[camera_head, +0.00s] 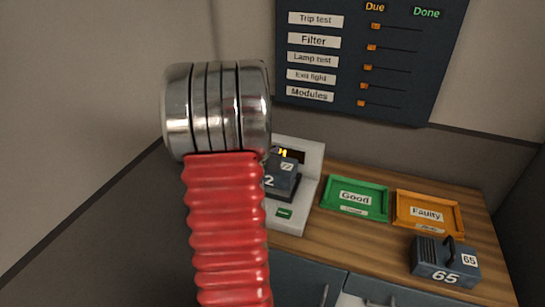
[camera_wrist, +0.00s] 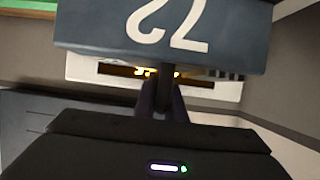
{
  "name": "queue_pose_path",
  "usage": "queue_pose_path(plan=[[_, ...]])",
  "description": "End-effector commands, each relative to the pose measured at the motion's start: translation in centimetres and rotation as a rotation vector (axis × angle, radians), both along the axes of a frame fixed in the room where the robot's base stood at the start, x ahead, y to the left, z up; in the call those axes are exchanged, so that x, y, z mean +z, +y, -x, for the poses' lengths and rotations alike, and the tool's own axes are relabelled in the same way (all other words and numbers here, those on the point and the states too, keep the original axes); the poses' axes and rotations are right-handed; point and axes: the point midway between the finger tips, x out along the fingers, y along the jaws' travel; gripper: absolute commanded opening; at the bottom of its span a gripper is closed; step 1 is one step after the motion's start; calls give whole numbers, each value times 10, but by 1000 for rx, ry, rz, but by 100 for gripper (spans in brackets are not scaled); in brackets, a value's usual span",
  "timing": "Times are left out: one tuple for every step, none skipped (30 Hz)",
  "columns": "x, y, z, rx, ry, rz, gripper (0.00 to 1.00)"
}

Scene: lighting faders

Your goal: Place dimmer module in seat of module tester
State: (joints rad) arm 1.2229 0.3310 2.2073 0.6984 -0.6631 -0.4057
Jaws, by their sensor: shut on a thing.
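The dimmer module (camera_head: 285,176) is a blue-grey block with white numbering that seems to read 72. It is over the seat of the white module tester (camera_head: 312,172); I cannot tell whether it rests in it or hovers just above. The tester has an amber-lit display and a small green label at its front. In the wrist view the module (camera_wrist: 85,35) fills the top, its number upside down. My gripper (camera_wrist: 164,92) is shut on the module. In the head view my arm hides the gripper and part of the module and tester.
A green Good tray (camera_head: 330,209) and an orange Faulty tray (camera_head: 400,222) lie right of the tester on the wooden bench. Module 65 (camera_head: 430,258) sits at the front right. A dark board with faders (camera_head: 440,60) hangs on the wall behind.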

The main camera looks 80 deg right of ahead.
Motion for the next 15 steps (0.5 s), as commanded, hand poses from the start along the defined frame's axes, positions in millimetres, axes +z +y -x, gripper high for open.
queue_pose_path(plan=[[-5,0,0,2,2,1,0],[-9,0,0,2,1,0,0],[-13,0,0,1,2,0,0],[-16,0,0,0,1,0,0],[-19,0,0,1,2,1,0],[-23,0,-1,2,2,1,0],[-25,0,-1,2,2,1,0],[-27,0,-1,1,1,1,0],[-28,0,-1,1,0,2,0],[-29,0,-1,1,0,3,0],[-29,0,-1,1,0,3,0],[-29,0,-1,2,0,3,0],[-29,0,-1,2,0,3,0],[-29,0,-1,2,0,4,0],[-29,0,-1,2,0,3,0]])
